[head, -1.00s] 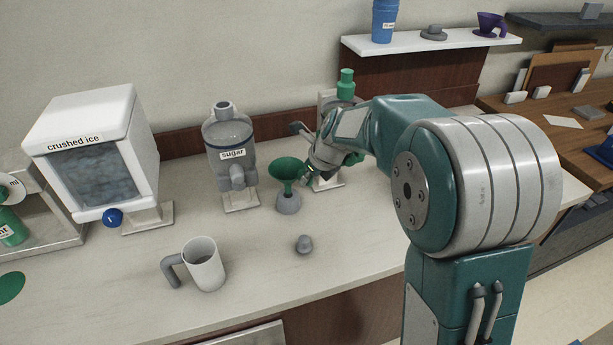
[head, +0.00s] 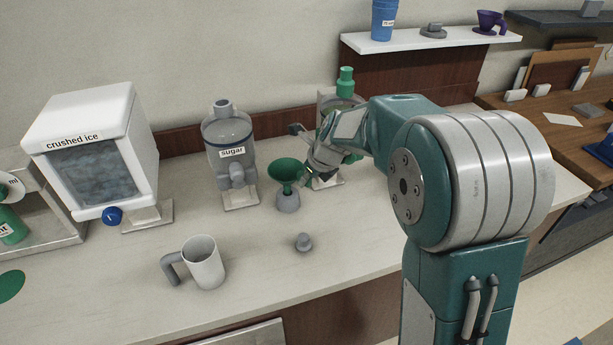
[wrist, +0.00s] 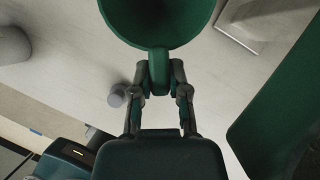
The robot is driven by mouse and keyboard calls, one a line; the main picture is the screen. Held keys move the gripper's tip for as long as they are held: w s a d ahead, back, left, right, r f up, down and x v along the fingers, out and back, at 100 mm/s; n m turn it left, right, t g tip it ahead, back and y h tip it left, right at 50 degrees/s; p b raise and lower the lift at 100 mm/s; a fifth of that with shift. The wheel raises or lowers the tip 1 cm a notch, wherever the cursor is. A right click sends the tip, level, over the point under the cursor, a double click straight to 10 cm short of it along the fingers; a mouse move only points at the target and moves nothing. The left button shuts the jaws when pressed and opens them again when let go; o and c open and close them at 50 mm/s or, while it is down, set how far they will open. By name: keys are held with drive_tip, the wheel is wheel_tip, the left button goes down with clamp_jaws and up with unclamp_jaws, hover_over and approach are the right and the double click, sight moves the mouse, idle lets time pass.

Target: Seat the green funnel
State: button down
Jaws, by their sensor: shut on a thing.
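The green funnel (head: 286,170) is upright with its wide mouth up, just above the small grey holder (head: 287,203) on the counter. Its spout lines up with the top of the holder; I cannot tell whether it is inside or only above. My gripper (head: 307,178) is to the right of the funnel. In the wrist view my gripper (wrist: 160,85) is shut on the funnel's side tab, and the funnel bowl (wrist: 158,18) shows beyond the fingertips. The spout is hidden in that view.
A sugar dispenser (head: 228,145) stands behind and left of the funnel, and a green-capped dispenser (head: 345,82) stands behind my arm. A white mug (head: 206,265) and a small grey knob-like piece (head: 304,243) are in front. A crushed ice dispenser (head: 92,150) is at left.

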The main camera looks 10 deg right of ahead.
drive_tip(key=shift+f, duration=1.95)
drive_tip(key=c, duration=0.5)
unclamp_jaws()
drive_tip(key=shift+c, duration=0.2)
drive_tip(key=shift+r, duration=0.15)
drive_tip(key=v, duration=1.1)
drive_tip(key=shift+r, duration=0.25)
drive_tip(key=shift+s+d, duration=0.15)
